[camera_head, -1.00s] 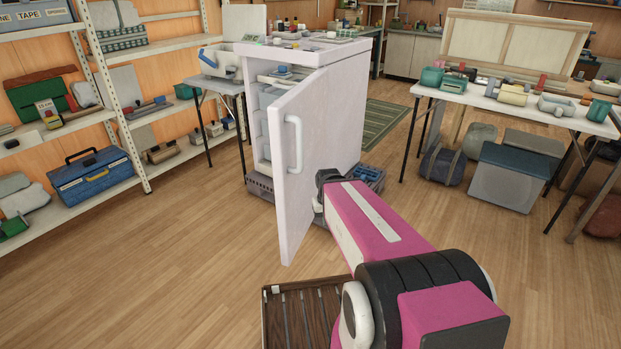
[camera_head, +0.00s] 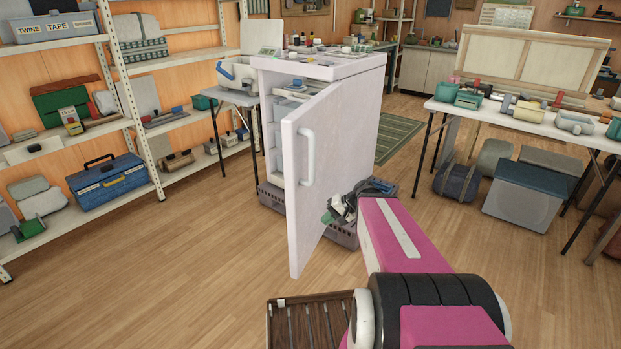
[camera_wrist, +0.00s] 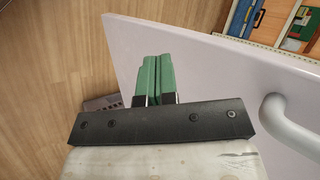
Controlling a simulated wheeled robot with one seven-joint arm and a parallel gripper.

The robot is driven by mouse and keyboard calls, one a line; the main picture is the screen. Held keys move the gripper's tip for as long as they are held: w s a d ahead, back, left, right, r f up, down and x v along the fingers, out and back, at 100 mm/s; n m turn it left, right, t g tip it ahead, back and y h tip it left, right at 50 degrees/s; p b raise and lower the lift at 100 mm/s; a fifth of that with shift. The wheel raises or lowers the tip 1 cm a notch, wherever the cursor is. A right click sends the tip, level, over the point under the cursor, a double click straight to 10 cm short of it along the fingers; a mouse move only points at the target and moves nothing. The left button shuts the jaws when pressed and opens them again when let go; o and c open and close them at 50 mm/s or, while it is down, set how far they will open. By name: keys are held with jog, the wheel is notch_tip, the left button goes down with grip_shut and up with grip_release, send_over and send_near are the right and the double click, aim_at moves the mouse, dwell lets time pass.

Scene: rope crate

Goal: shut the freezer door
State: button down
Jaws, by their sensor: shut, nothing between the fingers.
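The white freezer (camera_head: 353,120) stands beyond my arm. Its door (camera_head: 318,165) is ajar, swung out toward me, with a pale vertical handle (camera_head: 308,156) on its outer face. Shelves with contents show in the gap left of the door. My gripper (camera_head: 328,217) is at the lower right of the door, close to its outer face. In the wrist view the green fingers (camera_wrist: 152,78) are together and empty, over the white door panel (camera_wrist: 215,70). The handle (camera_wrist: 285,118) is at the right there. I cannot tell whether the fingers touch the door.
A dark slatted crate (camera_head: 305,318) lies on the floor in front. Shelving with a blue toolbox (camera_head: 107,182) is at the left. A white table (camera_head: 520,115) with bins beneath is at the right. The wooden floor left of the door is clear.

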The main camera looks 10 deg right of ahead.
aim_at(304, 175)
jog(key=w+d+r+m+t+y, duration=0.3)
jog(key=w+d+r+t+y, duration=0.4)
jog(key=r, duration=0.3)
jog(key=shift+h, duration=0.3)
jog(key=x, duration=1.2)
jog(key=shift+s+a, duration=0.1)
jog(key=shift+a, duration=0.35)
jog(key=shift+a, duration=0.1)
